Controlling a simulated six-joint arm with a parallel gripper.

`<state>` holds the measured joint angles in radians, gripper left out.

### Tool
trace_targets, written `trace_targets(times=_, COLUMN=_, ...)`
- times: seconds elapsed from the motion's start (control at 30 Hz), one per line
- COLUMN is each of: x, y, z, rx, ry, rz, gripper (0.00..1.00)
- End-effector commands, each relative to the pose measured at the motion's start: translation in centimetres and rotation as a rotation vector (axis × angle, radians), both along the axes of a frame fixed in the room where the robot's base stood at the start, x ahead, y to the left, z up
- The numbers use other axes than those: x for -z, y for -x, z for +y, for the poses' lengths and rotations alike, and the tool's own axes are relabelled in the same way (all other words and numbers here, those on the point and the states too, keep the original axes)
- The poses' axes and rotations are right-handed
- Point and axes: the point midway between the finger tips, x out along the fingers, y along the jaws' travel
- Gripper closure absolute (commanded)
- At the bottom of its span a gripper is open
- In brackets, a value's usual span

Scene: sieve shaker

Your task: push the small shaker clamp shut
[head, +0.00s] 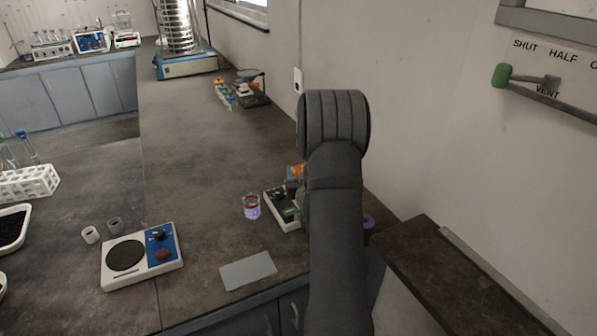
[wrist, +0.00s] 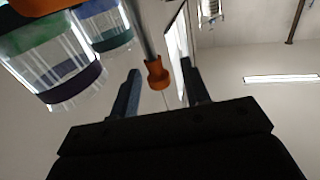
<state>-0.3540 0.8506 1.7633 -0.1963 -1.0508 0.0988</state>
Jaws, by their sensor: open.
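The small shaker (head: 283,208), with a pale and dark base, stands beside my arm in the head view, partly hidden by it. An orange part (head: 296,171) shows just above it at the arm's edge. In the wrist view, a grey rod with an orange tip (wrist: 158,73), apparently the clamp handle, appears between the two fingers of my gripper (wrist: 160,68). The fingers are apart, with gaps on both sides of the tip; I cannot tell the depth between them. Clear banded cylinders (wrist: 50,62) fill the upper left. In the head view my gripper is hidden behind my arm.
A hotplate (head: 142,256) is further left. A large sieve shaker (head: 186,64) stands at the back. The wall is close on the right.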

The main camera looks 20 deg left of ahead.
Motion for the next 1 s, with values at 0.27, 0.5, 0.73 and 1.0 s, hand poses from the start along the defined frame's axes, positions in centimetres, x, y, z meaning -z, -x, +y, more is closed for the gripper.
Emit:
trace_targets(times=0.27, x=0.0, y=-0.6, z=0.4, rx=0.000, ry=-0.001, rz=-0.001, gripper=0.57)
trace_targets(times=0.5, x=0.0, y=-0.6, z=0.3, rx=0.000, ry=-0.001, rz=-0.001, gripper=0.81)
trace_targets(times=0.73, x=0.0, y=-0.6, z=0.3, rx=0.000, ry=-0.001, rz=-0.001, gripper=1.00)
trace_targets(times=1.0, x=0.0, y=-2.4, z=-1.6, rx=0.004, ry=0.000, rz=-0.001, gripper=1.00)
